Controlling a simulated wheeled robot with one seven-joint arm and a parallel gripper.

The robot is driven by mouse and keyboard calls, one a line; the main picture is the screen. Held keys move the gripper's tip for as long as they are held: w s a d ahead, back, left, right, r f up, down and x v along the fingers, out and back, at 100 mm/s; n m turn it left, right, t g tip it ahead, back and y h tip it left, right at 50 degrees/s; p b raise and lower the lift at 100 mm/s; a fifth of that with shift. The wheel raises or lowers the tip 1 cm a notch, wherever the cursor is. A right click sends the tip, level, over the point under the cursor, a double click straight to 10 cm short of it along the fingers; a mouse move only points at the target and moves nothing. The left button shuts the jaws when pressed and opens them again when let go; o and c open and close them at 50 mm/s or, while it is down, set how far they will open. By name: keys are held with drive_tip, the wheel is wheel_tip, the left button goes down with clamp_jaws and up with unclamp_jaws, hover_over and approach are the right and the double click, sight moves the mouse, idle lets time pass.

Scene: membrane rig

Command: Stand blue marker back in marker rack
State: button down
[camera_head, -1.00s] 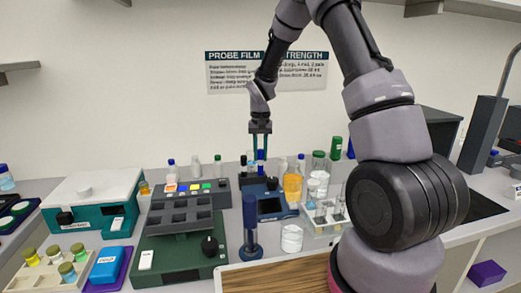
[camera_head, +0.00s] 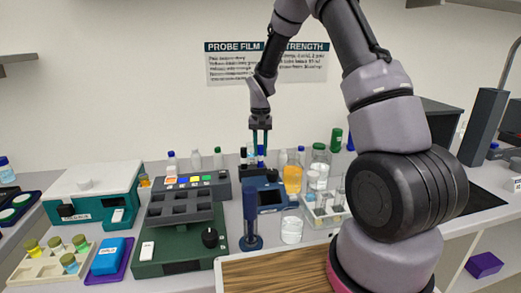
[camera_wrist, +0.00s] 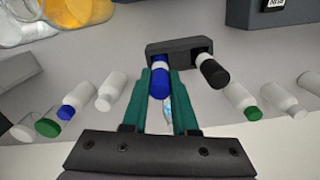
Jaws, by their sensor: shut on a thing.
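The blue marker (camera_wrist: 160,80) is between the teal fingers of my gripper (camera_wrist: 160,100) in the wrist view. The gripper is shut on it at its blue cap. The dark marker rack (camera_wrist: 180,47) lies just beyond. The marker's far end lines up with the rack's left slot, but I cannot tell how deep it sits. A black-capped marker (camera_wrist: 212,73) stands in the right slot.
White bottles (camera_wrist: 112,90) flank the rack on both sides in the wrist view. A blue post (camera_head: 250,218) rises nearer me.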

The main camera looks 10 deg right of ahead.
drive_tip(key=shift+f, duration=0.2)
drive_tip(key=c, duration=0.6)
unclamp_jaws()
wheel_tip(320, 180, up, 10)
drive_tip(key=shift+f, duration=0.25)
drive_tip(key=shift+r, duration=0.7)
